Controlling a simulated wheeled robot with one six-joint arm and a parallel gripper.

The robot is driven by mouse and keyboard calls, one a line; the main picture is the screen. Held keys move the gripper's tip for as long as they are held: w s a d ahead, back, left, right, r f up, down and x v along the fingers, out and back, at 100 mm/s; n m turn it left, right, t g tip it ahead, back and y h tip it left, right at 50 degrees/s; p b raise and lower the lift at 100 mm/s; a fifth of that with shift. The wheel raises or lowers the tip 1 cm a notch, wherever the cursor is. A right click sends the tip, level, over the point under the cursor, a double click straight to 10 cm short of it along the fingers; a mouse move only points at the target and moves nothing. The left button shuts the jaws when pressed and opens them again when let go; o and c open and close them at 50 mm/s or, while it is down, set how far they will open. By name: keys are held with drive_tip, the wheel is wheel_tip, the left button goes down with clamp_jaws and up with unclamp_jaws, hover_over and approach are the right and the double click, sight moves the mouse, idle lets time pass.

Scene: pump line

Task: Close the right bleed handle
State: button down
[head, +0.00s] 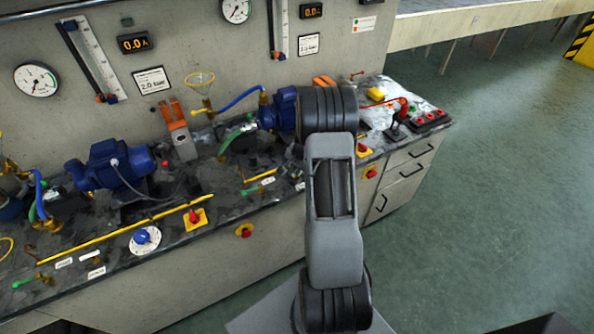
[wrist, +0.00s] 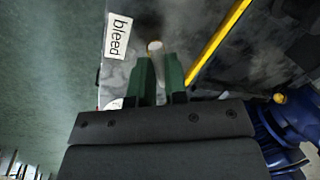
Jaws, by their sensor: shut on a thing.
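In the wrist view, my gripper (wrist: 160,62) has its two dark green fingers close together over the dark bench top. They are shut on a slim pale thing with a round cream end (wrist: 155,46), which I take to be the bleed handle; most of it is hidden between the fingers. A white label reading "bleed" (wrist: 118,37) lies beside it to the left. In the head view, my own arm hides the gripper and the handle. Whether the handle is open or closed cannot be told.
A yellow strip (wrist: 218,40) runs along the bench to the right of the fingers, with a blue pump (wrist: 278,135) beyond. In the head view, another blue pump (head: 118,165) stands at the left, and a red-and-yellow switch (head: 371,173) is right of my arm. Green floor (head: 480,200) is clear at the right.

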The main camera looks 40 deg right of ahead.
drive_tip(key=m+h+p, duration=0.1)
drive_tip(key=m, duration=0.5)
drive_tip(key=shift+w+a, duration=0.15)
drive_tip(key=shift+m, duration=0.4)
drive_tip(key=c, duration=1.1)
unclamp_jaws()
drive_tip(key=shift+c, duration=0.2)
drive_tip(key=shift+r, duration=0.1)
wheel_tip(320, 180, up, 13)
drive_tip(key=s+b, duration=0.1)
drive_tip(key=s, duration=0.1)
drive_tip(key=shift+s+a+r, duration=0.2)
drive_tip(key=shift+s, duration=0.2)
